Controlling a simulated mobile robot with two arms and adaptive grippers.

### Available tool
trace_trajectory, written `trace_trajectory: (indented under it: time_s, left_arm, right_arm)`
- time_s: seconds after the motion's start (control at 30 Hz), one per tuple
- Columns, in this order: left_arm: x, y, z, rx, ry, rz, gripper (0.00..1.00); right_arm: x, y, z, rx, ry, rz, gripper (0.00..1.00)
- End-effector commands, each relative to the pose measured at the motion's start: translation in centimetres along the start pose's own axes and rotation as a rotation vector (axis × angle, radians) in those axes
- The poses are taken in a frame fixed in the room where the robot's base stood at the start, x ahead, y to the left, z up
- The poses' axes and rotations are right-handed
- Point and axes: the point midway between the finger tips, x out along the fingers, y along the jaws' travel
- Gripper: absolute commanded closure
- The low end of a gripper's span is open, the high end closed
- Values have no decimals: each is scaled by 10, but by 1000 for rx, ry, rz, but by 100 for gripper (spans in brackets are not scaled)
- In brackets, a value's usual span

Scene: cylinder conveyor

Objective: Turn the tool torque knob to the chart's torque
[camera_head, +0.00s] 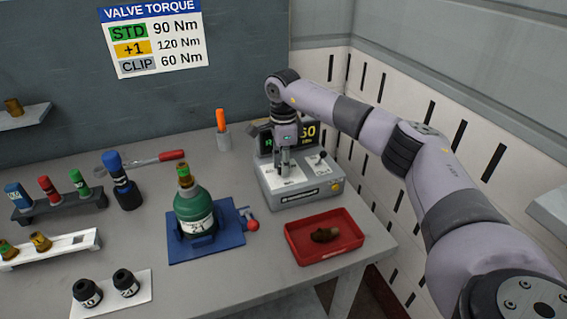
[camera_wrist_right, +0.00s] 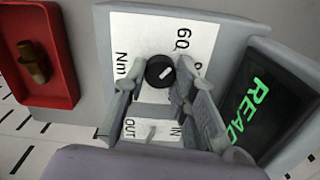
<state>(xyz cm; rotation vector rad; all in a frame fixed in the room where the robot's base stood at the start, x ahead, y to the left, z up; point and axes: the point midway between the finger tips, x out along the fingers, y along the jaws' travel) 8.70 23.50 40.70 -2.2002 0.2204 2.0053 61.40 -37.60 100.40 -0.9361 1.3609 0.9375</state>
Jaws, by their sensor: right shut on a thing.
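The torque tool (camera_head: 305,200) is a grey bench box near the back wall. Its black round torque knob (camera_wrist_right: 160,71) has a white pointer mark and sits on a white plate with "60" and "Nm" printed around it. My right gripper (camera_head: 291,172) reaches down over the box; in the wrist view its fingers (camera_wrist_right: 158,88) are shut on the knob from both sides. The dark display (camera_head: 303,138) is partly hidden by my gripper; green "READ" letters show in the wrist view. The valve torque chart (camera_head: 153,38) lists STD 90, +1 120 and CLIP 60 Nm. My left gripper is out of view.
A green cylinder with a green-banded valve (camera_head: 195,210) stands on a blue holder (camera_head: 231,238). A red tray (camera_head: 302,258) holds a brown valve (camera_head: 325,235). Sockets (camera_head: 123,281), racks and a red-handled wrench (camera_head: 170,156) lie to the left.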

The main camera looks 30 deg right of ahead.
Motion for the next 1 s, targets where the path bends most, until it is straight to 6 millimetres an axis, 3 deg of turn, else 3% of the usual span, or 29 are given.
trace_trajectory:
  time_s: [0.7, 1.0]
  left_arm:
    - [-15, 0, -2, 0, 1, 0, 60]
    - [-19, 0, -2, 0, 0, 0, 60]
  right_arm:
    - [-2, -1, 0, 638, -3, -4, 100]
    - [-2, -1, 0, 827, -3, -5, 100]
